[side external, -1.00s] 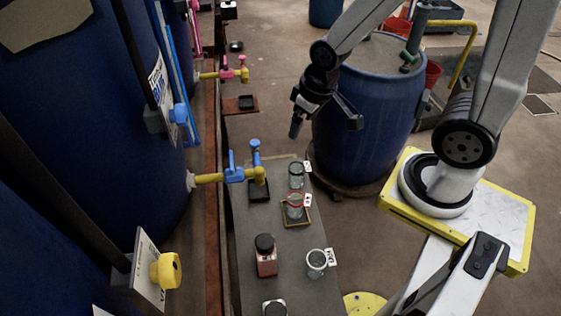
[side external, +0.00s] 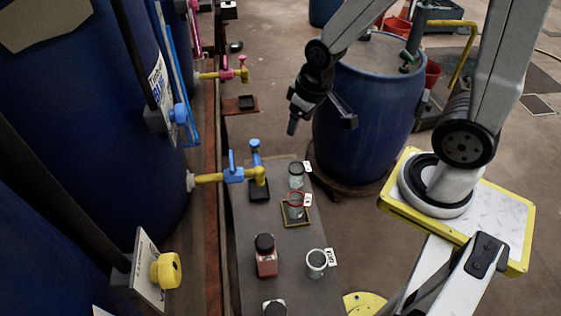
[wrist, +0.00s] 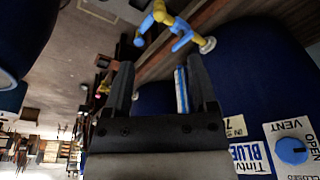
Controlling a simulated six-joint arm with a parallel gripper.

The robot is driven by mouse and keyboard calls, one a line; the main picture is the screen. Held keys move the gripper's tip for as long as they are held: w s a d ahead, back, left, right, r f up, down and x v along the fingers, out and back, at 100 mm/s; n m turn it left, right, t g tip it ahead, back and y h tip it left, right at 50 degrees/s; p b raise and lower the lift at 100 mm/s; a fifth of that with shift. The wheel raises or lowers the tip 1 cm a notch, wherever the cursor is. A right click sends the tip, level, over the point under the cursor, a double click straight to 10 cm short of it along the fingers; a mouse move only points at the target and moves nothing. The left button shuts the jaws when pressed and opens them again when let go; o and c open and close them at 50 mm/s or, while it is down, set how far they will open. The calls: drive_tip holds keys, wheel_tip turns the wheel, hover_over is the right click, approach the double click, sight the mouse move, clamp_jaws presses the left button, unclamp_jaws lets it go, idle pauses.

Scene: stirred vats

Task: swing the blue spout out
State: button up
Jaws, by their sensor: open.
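The blue spout (side external: 256,165) is on the end of a yellow pipe with a blue valve handle, low on the big blue vat at left. It points over a small black tray (side external: 259,191) on the grey bench. My gripper (side external: 320,122) is open and empty, above and to the right of the spout, in front of a blue barrel. In the wrist view the blue and yellow tap (wrist: 168,24) is at the top, beyond my open fingers (wrist: 161,76) and apart from them.
A pink tap (side external: 235,73) is farther back. The blue barrel (side external: 362,130) stands at right. A blue vent knob (wrist: 292,150) shows on the vat.

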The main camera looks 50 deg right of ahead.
drive_tip(key=w+d+f+m, duration=0.1)
drive_tip(key=w+f+m, duration=0.1)
drive_tip(key=w+f, duration=0.3)
drive_tip(key=m+g+y, duration=0.1)
drive_tip(key=m+y, duration=0.1)
drive_tip(key=m, duration=0.5)
hover_over(258, 161)
drive_tip(key=s+d, duration=0.1)
drive_tip(key=s+d+f+x, duration=0.1)
drive_tip(key=s+d+x, duration=0.15)
drive_tip(key=x, duration=1.45)
drive_tip(key=shift+d+f, duration=0.1)
drive_tip(key=shift+d, duration=0.1)
drive_tip(key=shift+f, duration=0.15)
drive_tip(key=shift+x, duration=3.75)
drive_tip(key=shift+d, duration=0.1)
